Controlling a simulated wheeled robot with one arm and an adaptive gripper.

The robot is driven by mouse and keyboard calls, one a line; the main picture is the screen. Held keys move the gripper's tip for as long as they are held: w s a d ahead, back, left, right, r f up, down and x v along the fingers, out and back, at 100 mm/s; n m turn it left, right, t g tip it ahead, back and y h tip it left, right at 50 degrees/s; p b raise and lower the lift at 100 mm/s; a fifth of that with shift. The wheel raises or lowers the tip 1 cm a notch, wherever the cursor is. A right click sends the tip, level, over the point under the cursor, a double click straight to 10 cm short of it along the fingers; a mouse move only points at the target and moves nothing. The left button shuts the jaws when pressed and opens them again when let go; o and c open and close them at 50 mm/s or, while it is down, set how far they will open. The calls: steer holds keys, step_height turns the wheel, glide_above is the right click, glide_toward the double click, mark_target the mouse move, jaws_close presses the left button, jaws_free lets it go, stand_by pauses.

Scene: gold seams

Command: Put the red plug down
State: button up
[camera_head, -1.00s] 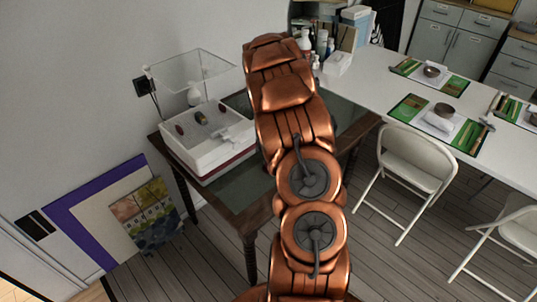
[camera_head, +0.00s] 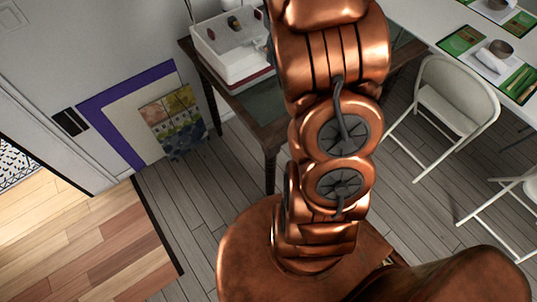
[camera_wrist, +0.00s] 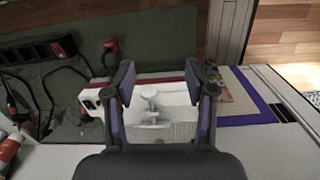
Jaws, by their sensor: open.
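The red plug (camera_wrist: 111,45) appears in the wrist view on the dark green tabletop (camera_wrist: 85,25), just beyond the red-edged side of a white tub; a dark cord shows near it. My gripper (camera_wrist: 162,78) is open, its purple-padded fingers spread over the white tub (camera_wrist: 165,130). Nothing is held between the fingers. The plug lies beyond and left of the fingers, apart from them. In the head view my arm hides most of the gripper and I cannot make out the plug.
A black power strip (camera_wrist: 38,50) and dark cables lie at left in the wrist view. The white tub (camera_head: 240,74) stands on the dark wooden table. A framed picture (camera_head: 125,115) leans on the wall. White folding chairs (camera_head: 450,95) stand right.

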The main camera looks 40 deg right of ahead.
steer(key=s+a+r, duration=0.2)
steer(key=s+a, duration=0.3)
steer(key=a, duration=0.2)
steer(key=s+a+r, duration=0.3)
steer(key=s+a, duration=0.2)
steer(key=a, duration=0.3)
steer(key=s+a, duration=0.4)
steer(key=s, duration=0.4)
steer(key=s+a+f+n+g, duration=0.1)
steer(key=s+a, duration=0.4)
steer(key=s, duration=0.3)
steer(key=shift+f, duration=0.3)
